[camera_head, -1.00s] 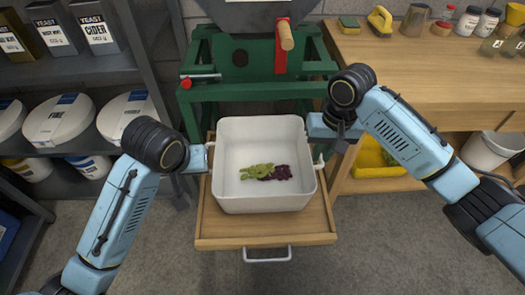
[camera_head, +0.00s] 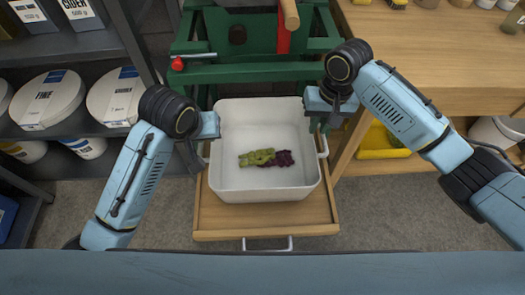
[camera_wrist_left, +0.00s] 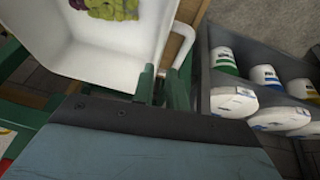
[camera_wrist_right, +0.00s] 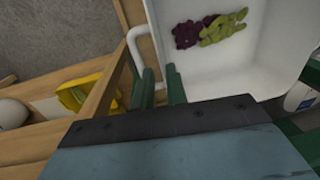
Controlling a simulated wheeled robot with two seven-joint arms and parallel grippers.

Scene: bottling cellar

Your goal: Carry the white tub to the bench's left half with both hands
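The white tub (camera_head: 268,190) holds green and dark purple grapes and sits on a wooden pull-out board (camera_head: 265,223) under the green press. It has a white handle on each side. My left gripper (camera_head: 203,148) is at its left side; the left wrist view shows two green fingers (camera_wrist_left: 160,82) apart, close to that handle (camera_wrist_left: 186,45). My right gripper (camera_head: 318,128) is at its right side. In the right wrist view its fingers (camera_wrist_right: 162,76) are apart, beside the right handle (camera_wrist_right: 133,50). Neither handle is clearly between fingers. The wooden bench (camera_head: 440,70) stands at the right.
The green press frame (camera_head: 250,73) stands right behind the tub. A shelf with white lidded buckets (camera_head: 47,100) is at the left. A yellow container (camera_head: 380,145) is under the bench. The near bench top is clear; small items stand at its far edge.

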